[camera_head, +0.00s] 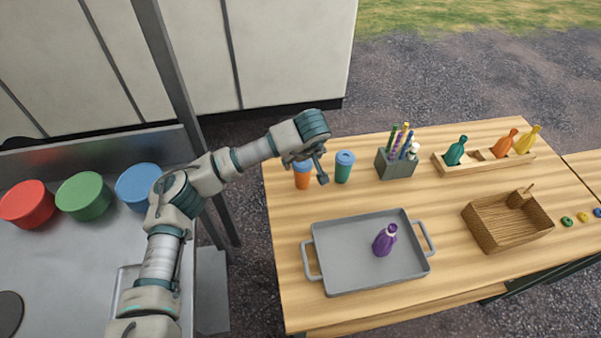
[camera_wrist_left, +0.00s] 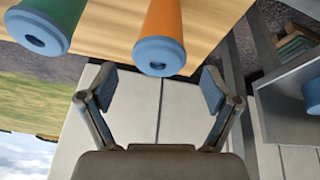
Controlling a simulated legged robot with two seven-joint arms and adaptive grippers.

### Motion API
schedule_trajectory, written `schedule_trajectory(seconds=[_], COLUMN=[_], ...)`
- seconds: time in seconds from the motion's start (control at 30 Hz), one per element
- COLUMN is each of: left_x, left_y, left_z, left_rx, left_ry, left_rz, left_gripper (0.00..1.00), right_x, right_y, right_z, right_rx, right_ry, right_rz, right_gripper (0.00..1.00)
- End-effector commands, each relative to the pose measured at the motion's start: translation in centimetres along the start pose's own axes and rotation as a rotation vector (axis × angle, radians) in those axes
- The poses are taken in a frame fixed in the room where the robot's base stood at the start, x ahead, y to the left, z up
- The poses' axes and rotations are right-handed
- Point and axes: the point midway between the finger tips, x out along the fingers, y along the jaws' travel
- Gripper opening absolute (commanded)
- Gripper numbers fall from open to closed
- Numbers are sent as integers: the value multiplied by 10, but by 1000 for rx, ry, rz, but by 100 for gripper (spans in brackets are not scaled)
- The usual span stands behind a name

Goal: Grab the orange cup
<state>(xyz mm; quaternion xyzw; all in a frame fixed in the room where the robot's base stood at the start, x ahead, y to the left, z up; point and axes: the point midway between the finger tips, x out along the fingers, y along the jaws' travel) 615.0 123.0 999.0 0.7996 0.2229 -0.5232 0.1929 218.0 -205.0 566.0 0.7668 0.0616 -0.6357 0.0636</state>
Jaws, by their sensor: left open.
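The orange cup (camera_head: 302,182) stands upright near the left back edge of the wooden table, partly hidden by my left gripper (camera_head: 307,168). In the left wrist view the orange cup (camera_wrist_left: 168,22) shows its blue lid and lies ahead of my left gripper (camera_wrist_left: 157,92), roughly centred between the two spread fingers. The fingers are open and empty, and the cup appears to be beyond their tips. My right gripper is in neither view.
A green cup with a blue lid (camera_head: 344,168) stands just right of the orange one. A grey tray (camera_head: 345,275) holding a purple bottle (camera_head: 385,240) lies in front. A grey pen holder (camera_head: 394,166) and a wooden basket (camera_head: 500,238) stand farther right.

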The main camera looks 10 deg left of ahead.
Motion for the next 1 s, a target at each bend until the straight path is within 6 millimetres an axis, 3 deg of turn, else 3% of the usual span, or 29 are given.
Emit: schedule_trajectory(seconds=[0.17,0.43,0.67,0.77,0.97,1.0], left_x=[11,53,55,54,54,54], left_y=[0,-6,-4,-4,-3,-3], left_z=[2,3,3,3,4,3], left_rx=[1,-1,0,1,1,1], left_ry=[-1,-4,-1,0,0,0], left_rz=[-1,1,3,2,1,2], left_gripper=[89,89,89,69,19,18], right_x=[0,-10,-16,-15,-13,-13], right_y=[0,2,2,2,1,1], right_z=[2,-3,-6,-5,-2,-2], right_rx=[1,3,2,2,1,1], right_ry=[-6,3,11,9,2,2], right_rz=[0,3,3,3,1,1], right_gripper=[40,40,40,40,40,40])
